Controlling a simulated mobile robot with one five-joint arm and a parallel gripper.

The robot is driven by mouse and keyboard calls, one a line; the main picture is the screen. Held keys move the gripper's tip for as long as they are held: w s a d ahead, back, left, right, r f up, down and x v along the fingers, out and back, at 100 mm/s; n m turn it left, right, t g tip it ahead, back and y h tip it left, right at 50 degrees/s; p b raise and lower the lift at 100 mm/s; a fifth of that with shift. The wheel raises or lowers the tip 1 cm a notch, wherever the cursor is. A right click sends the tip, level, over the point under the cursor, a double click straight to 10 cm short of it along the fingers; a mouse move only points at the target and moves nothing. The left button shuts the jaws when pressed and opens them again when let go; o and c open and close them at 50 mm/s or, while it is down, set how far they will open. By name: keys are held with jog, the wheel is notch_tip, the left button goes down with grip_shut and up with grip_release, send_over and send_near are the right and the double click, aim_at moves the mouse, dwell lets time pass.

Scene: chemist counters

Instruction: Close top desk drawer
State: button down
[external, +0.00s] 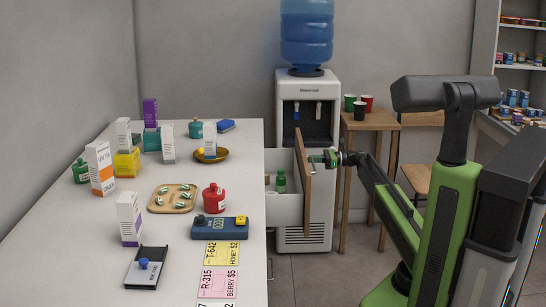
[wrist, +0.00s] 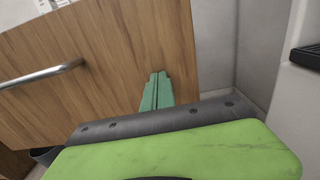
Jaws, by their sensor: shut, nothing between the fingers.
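The top desk drawer stands pulled out from the right side of the white desk (external: 175,265). Its wooden front (external: 303,180) is seen nearly edge-on in the external view, and its white side wall (external: 284,210) shows. A green bottle (external: 280,180) stands inside the drawer. My gripper (external: 312,158) is at the outer face of the drawer front, near its upper part. In the wrist view my green fingers (wrist: 157,82) are shut together and empty, with their tips at the wooden front (wrist: 120,55). The metal handle (wrist: 42,75) is to their left. Whether the tips touch the wood is unclear.
A water cooler (external: 308,110) stands behind the drawer. A wooden stool (external: 370,122) with cups is to its right. The desktop holds boxes, a wooden tray (external: 173,198), a red jar (external: 214,198) and a blue scale (external: 219,228). Open floor lies right of the drawer.

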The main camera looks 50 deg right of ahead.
aim_at(268, 159)
jog(key=x, duration=1.5)
jog(key=shift+w+a, duration=0.25)
jog(key=shift+w, duration=0.05)
jog(key=shift+w+a, duration=0.25)
jog(key=shift+a, duration=0.05)
jog(key=shift+w+r, duration=0.1)
jog(key=v, duration=1.5)
jog(key=shift+a, duration=0.1)
